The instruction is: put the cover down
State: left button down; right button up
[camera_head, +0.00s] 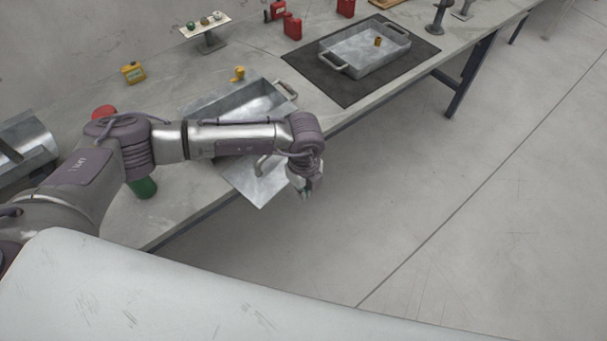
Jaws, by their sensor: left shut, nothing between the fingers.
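A flat grey metal sheet (258,190), which may be the cover, shows below my left forearm. Its near corner sticks out past the table's front edge. A metal tray (235,104) with handles lies at the sheet, partly hidden by my forearm; I cannot tell how the two touch. My left gripper (306,193) points down just right of the sheet's near part, beyond the table edge. It is shut and empty, apart from the sheet in the picture. My right gripper is not in view.
A second metal tray (360,50) stands on a dark mat (345,92) farther along the table (160,215). A yellow can (133,72), a small yellow part (238,74) and red cans (292,27) stand behind. The floor (450,200) at right is clear.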

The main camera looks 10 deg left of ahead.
pick_arm(q)
jog(key=a, duration=0.1)
jog(key=w+a+f+p, duration=0.1)
jog(key=w+a, duration=0.1)
jog(key=shift+w+f+p, duration=0.2)
jog(key=shift+f+p, duration=0.05)
jog(key=shift+p, duration=0.1)
jog(key=shift+w+a+f+b, duration=0.1)
jog(key=shift+w+a+b, duration=0.8)
jog(key=shift+a, duration=0.35)
jog(key=shift+w+a, duration=0.3)
